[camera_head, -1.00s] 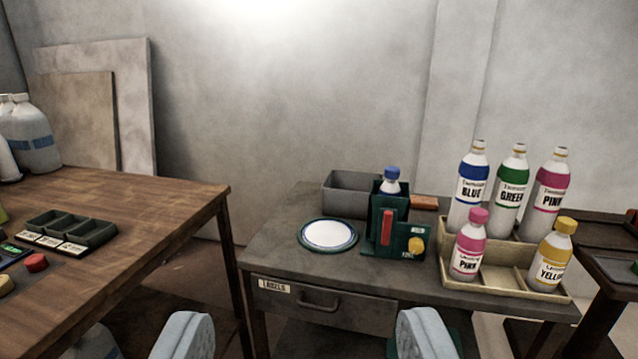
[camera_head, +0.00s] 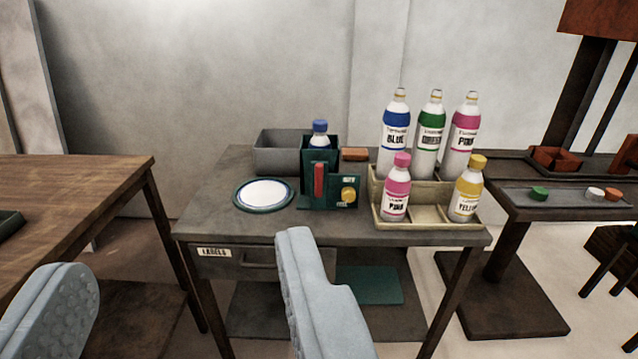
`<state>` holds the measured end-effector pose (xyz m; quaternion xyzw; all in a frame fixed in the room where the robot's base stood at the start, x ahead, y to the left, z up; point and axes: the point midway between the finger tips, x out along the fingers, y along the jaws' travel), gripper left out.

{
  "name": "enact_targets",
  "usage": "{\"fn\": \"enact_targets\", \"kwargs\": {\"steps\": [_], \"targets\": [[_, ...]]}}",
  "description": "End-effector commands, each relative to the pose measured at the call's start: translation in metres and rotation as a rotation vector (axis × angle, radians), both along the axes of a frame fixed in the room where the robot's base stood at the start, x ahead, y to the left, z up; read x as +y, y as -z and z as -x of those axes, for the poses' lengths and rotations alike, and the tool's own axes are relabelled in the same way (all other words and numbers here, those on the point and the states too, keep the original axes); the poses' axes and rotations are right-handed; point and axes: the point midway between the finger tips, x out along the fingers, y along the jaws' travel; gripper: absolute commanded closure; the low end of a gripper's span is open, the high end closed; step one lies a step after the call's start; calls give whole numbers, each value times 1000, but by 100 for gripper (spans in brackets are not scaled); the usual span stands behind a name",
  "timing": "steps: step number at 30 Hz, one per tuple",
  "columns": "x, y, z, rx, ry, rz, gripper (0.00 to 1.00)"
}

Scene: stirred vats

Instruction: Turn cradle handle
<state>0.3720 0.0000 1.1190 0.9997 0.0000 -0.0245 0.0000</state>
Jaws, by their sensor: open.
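The dark green cradle (camera_head: 334,200) stands on the grey table, left of the bottle tray. A blue-capped bottle (camera_head: 320,134) sits upright in it, with its lower part hidden. A red upright bar (camera_head: 319,181) is on the cradle's front. I cannot tell which of these is the handle. My gripper (camera_head: 180,290) is open and empty, its two pale grey fingers wide apart in the foreground, nearer than the cradle and touching nothing.
A cream tray (camera_head: 400,224) with several labelled bottles stands right of the cradle. A white plate (camera_head: 265,193) lies to its left, a grey bin (camera_head: 280,152) behind. A wooden table (camera_head: 70,190) is at left, a dark bench (camera_head: 540,205) at right.

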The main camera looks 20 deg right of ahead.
Motion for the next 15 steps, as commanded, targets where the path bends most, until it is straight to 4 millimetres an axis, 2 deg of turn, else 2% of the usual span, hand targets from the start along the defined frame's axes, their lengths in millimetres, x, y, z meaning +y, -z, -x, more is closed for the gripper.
{"fn": "enact_targets", "kwargs": {"steps": [5,8,15], "targets": [[-3,4,-13,3,10,2,59],[-8,10,-34,1,25,7,59],[-29,34,-100,-8,67,25,59]]}}
